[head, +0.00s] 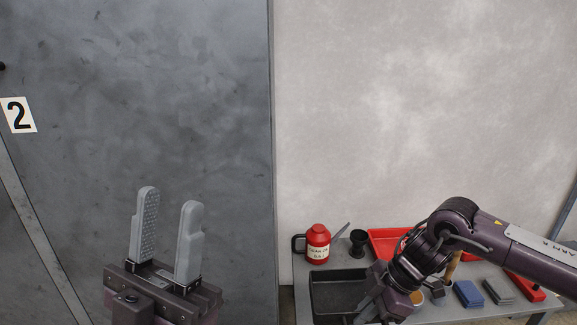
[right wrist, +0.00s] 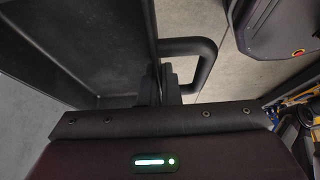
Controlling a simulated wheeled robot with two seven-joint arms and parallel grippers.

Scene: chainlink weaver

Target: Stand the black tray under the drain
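The black tray (head: 322,291) is a shallow rectangular pan on the grey bench in the head view, at the lower middle. My right gripper (head: 367,308) is at its right side, partly hidden by its own wrist. In the right wrist view the tray's dark wall (right wrist: 120,40) and its looped black handle (right wrist: 207,62) show. The right fingers (right wrist: 164,86) are close together on the tray's edge by the handle, seemingly shut on it. My left gripper (head: 166,235) is open and empty, raised before the grey panel. I see no drain.
The grey bench (head: 302,284) holds a red jug (head: 318,244) with a funnel-like spout, a black cup (head: 358,242), a red tray (head: 384,238), and blue (head: 468,293) and dark (head: 497,290) blocks. A grey metal panel marked 2 (head: 190,100) fills the left. A pale wall stands behind.

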